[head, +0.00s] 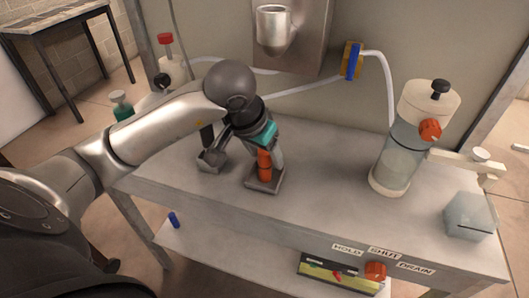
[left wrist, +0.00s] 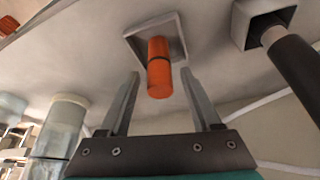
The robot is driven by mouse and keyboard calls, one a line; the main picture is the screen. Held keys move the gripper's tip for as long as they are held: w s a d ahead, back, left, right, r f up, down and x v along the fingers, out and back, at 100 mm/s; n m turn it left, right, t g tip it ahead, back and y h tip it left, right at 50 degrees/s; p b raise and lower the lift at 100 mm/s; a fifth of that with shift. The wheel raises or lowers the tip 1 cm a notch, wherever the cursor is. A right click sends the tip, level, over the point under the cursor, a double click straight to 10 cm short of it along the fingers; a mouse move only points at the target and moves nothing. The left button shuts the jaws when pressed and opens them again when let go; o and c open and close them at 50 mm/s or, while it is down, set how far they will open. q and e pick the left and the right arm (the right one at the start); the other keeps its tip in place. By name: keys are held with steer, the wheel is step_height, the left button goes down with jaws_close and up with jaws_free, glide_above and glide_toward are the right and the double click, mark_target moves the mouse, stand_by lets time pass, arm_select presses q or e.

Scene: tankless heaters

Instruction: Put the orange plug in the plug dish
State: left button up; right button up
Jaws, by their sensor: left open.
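The orange plug (head: 264,163) stands upright at a shallow grey square dish (head: 264,187) on the bench. In the left wrist view the plug (left wrist: 159,68) has a dark band, and its base overlaps the dish (left wrist: 176,31). I cannot tell whether this is the plug dish. My left gripper (head: 266,152) is open above the dish. In the left wrist view its two fingers (left wrist: 160,74) lie on either side of the plug, with a gap on each side. My right gripper is not in view.
A deeper grey holder (head: 210,161) with a dark rod stands left of the dish. A clear canister (head: 396,160) with an orange knob and a clear block (head: 469,215) stand at the right. A wall heater (head: 291,35) and hoses are behind. The bench middle is clear.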

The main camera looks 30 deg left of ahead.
arm_select(q)
steer(key=shift+r, duration=0.1)
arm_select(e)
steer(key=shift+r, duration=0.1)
arm_select(q)
steer(key=p+v, duration=0.3)
steer(key=v, duration=0.9)
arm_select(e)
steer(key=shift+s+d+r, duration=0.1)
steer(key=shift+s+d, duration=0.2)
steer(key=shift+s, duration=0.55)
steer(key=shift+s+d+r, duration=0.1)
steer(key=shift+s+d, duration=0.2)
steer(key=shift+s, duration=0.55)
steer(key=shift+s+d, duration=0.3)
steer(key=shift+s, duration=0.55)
